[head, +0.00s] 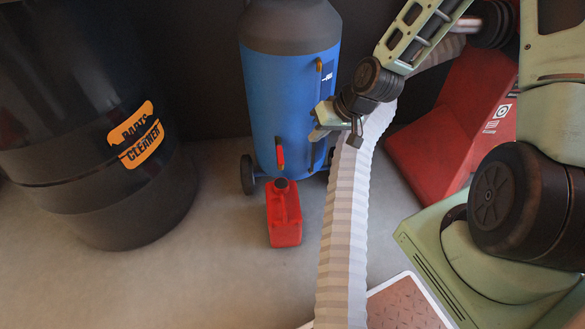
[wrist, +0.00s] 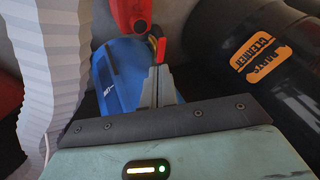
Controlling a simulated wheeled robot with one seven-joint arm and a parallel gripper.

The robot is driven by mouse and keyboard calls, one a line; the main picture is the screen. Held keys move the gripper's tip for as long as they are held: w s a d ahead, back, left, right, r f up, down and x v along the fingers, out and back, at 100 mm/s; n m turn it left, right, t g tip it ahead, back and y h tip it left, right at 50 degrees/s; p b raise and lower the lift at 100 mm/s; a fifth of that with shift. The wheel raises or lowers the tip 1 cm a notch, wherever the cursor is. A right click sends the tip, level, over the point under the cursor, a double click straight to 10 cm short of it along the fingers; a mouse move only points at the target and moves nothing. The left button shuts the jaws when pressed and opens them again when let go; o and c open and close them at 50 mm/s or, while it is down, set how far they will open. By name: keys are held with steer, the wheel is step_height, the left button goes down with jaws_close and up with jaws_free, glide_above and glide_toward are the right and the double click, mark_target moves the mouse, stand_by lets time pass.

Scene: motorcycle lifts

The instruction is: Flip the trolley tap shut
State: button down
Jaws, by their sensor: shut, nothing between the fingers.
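The trolley (head: 290,95) is an upright blue tank with a dark grey top and small wheels. Its tap has a red handle (head: 280,156) low on the front, standing roughly upright in the head view. In the wrist view the red handle (wrist: 160,46) shows just past my fingertips. My gripper (head: 314,134) is shut and empty, in front of the tank and to the right of the handle. In the wrist view my gripper (wrist: 157,70) appears close to the handle; I cannot tell if they touch. The tap body is partly hidden behind the fingers.
A red fuel can (head: 284,215) stands on the floor below the tap. A black drum labelled "Parts Cleaner" (head: 90,205) stands at left. A pale ribbed hose (head: 345,230) runs right of the can. Floor between drum and can is clear.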

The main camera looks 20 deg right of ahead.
mark_target(280, 155)
steer(key=w+d+f+m+t+b, duration=0.1)
steer(key=w+d+f+b, duration=0.1)
steer(key=d+f, duration=0.2)
steer(key=shift+f+m+t+b, duration=0.3)
steer(key=shift+f+m+b, duration=0.1)
steer(key=shift+f, duration=0.55)
steer(key=w+a+f+b, duration=0.6)
steer(key=a+f, duration=0.1)
steer(key=f, duration=0.1)
